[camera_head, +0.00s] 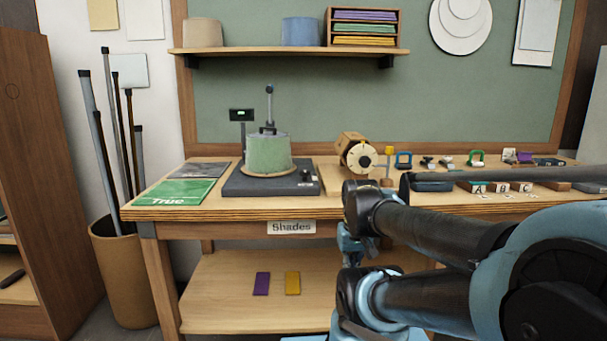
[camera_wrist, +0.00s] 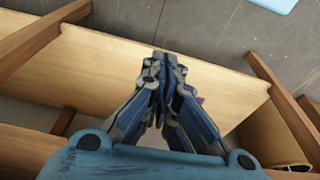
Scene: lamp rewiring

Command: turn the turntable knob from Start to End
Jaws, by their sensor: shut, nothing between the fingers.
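The turntable (camera_head: 235,187) is a dark box on the workbench, left of centre in the head view. A green lampshade (camera_head: 268,153) stands on it under a vertical rod. A small dark knob (camera_head: 305,176) appears on the right part of its top; its setting is too small to read. My gripper (camera_wrist: 164,62) is shut and empty in the wrist view, pointing over the wooden lower shelf. In the head view my arm hides most of it, in front of the bench edge and below the tabletop. It is apart from the turntable and knob.
A green "True" card (camera_head: 186,192) lies left of the turntable. A wooden spool-like device (camera_head: 352,150) stands to its right, with small parts beyond. Purple (camera_head: 261,284) and yellow (camera_head: 292,283) pieces lie on the lower shelf (camera_head: 225,300). The bench edge (camera_head: 220,213) is above my gripper.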

